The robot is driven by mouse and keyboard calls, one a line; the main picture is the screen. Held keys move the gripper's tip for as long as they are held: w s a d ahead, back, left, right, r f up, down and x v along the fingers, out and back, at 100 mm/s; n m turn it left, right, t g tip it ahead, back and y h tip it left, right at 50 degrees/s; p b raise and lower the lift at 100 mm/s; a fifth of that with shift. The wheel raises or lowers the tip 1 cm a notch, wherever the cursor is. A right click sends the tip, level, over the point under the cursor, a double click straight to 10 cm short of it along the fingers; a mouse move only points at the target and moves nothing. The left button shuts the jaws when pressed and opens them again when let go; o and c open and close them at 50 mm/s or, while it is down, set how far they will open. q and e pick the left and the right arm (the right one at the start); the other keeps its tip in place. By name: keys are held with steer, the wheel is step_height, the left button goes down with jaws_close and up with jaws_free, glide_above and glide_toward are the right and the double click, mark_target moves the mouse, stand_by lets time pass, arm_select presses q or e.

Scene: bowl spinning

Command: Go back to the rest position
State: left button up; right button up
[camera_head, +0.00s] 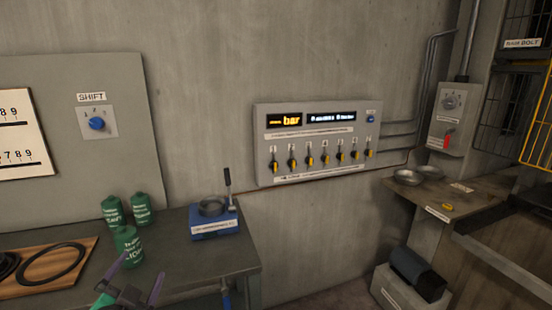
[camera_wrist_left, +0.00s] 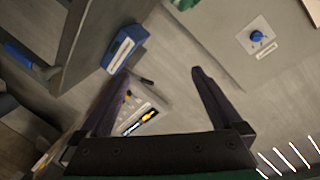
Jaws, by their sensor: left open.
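My left gripper (camera_head: 142,272) shows at the bottom left of the head view, in front of the workbench edge. Its two dark purple fingers are spread, with nothing visible between them. The left wrist view shows the same open fingers (camera_wrist_left: 160,74), empty, with the grey wall and the control panel (camera_wrist_left: 140,112) beyond them. A dark metal bowl (camera_head: 211,208) sits on the blue device (camera_head: 214,226) on the bench, apart from the gripper. The device also shows in the left wrist view (camera_wrist_left: 123,48). My right gripper is out of the head view.
Several green canisters (camera_head: 128,245) stand on the bench (camera_head: 190,263) close to my left gripper. A wooden board (camera_head: 75,262) with dark rings lies left of them. Two metal bowls (camera_head: 408,177) rest on the right shelf (camera_head: 470,200). Free space lies before the wall panel (camera_head: 315,142).

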arm_select(q)
steer(key=s+d+f+n+g+h, duration=0.25)
steer(key=s+f+g, duration=0.35)
steer(key=s+f, duration=0.4)
steer(key=s+d+f+n+g+h, duration=0.15)
steer(key=s+d+f+g, duration=0.25)
steer(key=s+f+g, duration=0.5)
step_height(320, 180, down, 25)
steer(key=s+t, duration=0.1)
steer(key=s+a+f+g, duration=0.1)
steer(key=s+a+f, duration=0.2)
steer(key=s+f, duration=1.2)
steer(key=shift+s+y, duration=0.4)
steer(key=shift+s, duration=0.85)
steer(key=shift+f, duration=0.1)
